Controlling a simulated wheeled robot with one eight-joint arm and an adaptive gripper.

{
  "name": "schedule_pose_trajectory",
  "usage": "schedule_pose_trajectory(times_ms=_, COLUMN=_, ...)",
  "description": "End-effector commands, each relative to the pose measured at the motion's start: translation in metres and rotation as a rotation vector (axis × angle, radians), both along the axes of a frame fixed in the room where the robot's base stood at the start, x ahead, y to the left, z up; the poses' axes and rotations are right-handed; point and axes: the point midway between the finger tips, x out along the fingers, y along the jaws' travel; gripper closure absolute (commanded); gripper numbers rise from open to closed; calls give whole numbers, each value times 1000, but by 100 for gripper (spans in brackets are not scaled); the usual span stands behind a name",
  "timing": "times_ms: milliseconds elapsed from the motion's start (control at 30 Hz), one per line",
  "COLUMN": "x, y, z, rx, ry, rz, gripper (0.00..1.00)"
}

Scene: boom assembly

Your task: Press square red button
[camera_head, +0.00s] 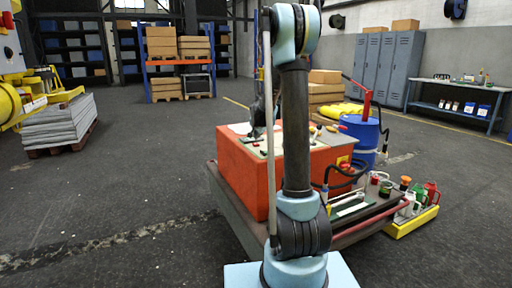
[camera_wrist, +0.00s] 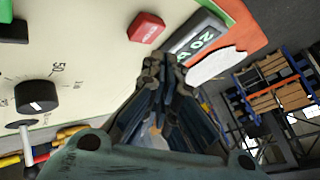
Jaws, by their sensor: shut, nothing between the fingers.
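The square red button (camera_wrist: 147,27) sits on the cream control panel (camera_wrist: 95,65) in the wrist view, upper centre. It stands up from the panel as a raised block. My gripper (camera_wrist: 161,68) is shut and empty, with its fingertips below the button in the picture. A gap shows between the tips and the button in the picture; the height above the panel is hard to judge. In the head view the panel tops the orange-red console (camera_head: 240,170), and my arm hides part of it. I cannot pick out the button there.
A black knob (camera_wrist: 36,96) with scale marks is at left. In the head view, a blue barrel (camera_head: 361,135) and a yellow tray (camera_head: 412,222) with bottles stand right of the console. Open floor lies at left.

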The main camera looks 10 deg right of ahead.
Motion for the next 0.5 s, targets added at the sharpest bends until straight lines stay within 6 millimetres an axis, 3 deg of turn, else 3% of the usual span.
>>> schedule_pose_trajectory(times_ms=500, x=0, y=0, z=39, rx=0, ry=0, rz=0, gripper=100)
